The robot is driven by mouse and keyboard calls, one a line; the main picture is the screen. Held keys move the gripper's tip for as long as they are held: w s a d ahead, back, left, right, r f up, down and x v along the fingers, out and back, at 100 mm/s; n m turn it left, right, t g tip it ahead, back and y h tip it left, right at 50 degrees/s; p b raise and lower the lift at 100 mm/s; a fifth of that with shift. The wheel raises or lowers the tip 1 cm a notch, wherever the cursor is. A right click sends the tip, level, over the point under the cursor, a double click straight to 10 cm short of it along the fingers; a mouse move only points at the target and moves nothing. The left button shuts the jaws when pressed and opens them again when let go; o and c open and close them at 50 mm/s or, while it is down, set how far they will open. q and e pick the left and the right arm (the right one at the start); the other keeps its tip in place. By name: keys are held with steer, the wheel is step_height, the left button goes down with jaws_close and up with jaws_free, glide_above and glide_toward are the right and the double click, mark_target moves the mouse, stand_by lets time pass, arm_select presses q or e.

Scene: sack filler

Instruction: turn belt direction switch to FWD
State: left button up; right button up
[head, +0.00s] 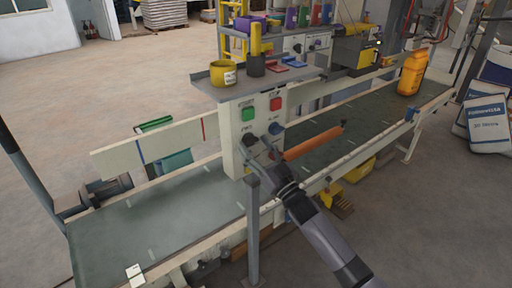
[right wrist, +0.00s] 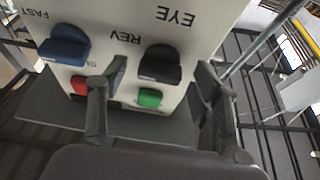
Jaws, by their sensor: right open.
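The control panel (head: 237,158) stands upright beside the belt. It carries a black knob, the belt direction switch (right wrist: 160,64), with the label REV near it; I cannot tell which way it points, and no FWD label is readable. My right gripper (head: 262,149) is in front of the lower panel and partly hides that area. In the right wrist view its open fingers (right wrist: 162,78) stand on either side of the black knob, with gaps visible; I cannot tell whether they touch it. My left gripper is not in view.
A blue knob (right wrist: 64,45) sits beside the switch. A green button (head: 248,112) and a red button (head: 275,104) are above. A shelf (head: 240,90) with a yellow cup (head: 223,74) tops the panel. An orange bar (head: 314,141) lies over the belt (head: 165,212).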

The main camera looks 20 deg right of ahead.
steer(key=shift+c, duration=0.2)
steer(key=c, duration=1.1)
